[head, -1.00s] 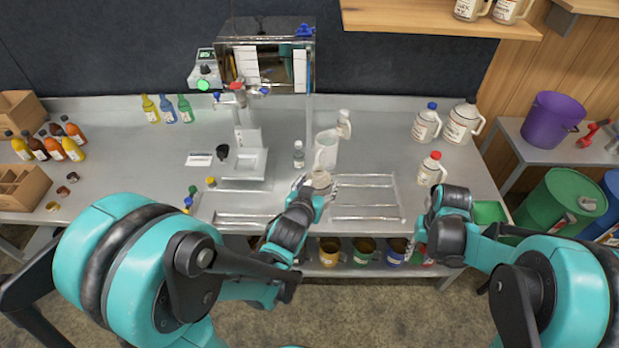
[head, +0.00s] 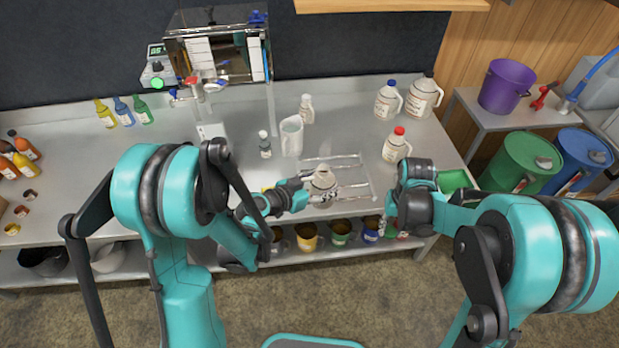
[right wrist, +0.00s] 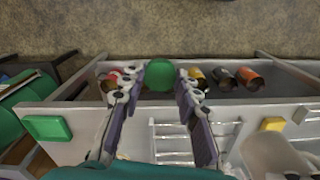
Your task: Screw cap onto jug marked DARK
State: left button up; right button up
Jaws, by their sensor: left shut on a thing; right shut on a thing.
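A small cream jug (head: 322,181) with an open-looking top and dark marks on its side is at the wire rack near the table's front edge. I cannot read the marks. My left gripper (head: 308,186) is shut on this jug from its left side. My right gripper (head: 391,218) is to the right of the jug, apart from it, by the table's front edge. In the right wrist view its fingers (right wrist: 158,82) are shut on a round green cap (right wrist: 160,75), seen between the fingertips. The cap is hard to make out in the head view.
The wire rack (head: 345,165) lies under and behind the jug. Capped jugs stand behind: red (head: 396,146), blue (head: 387,100) and a larger one (head: 423,97). A pitcher (head: 291,137) and small bottle (head: 265,146) stand back left. A green tray (head: 453,181) is at right.

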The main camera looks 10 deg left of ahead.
dwell(0.3)
jog(key=w+a+r+n, duration=0.4)
jog(key=w+a+r, duration=0.4)
jog(key=a+r, duration=0.2)
notch_tip(320, 180, up, 12)
jog(key=f+n, duration=0.1)
jog(key=n, duration=0.3)
send_over(329, 169)
jog(key=shift+w+a+r, duration=0.1)
jog(key=shift+w+r, duration=0.1)
jog(key=shift+r, duration=0.05)
jog(key=shift+f, duration=0.1)
jog(key=shift+f, duration=1.95)
jog(key=shift+s, duration=0.1)
jog(key=shift+f, duration=0.85)
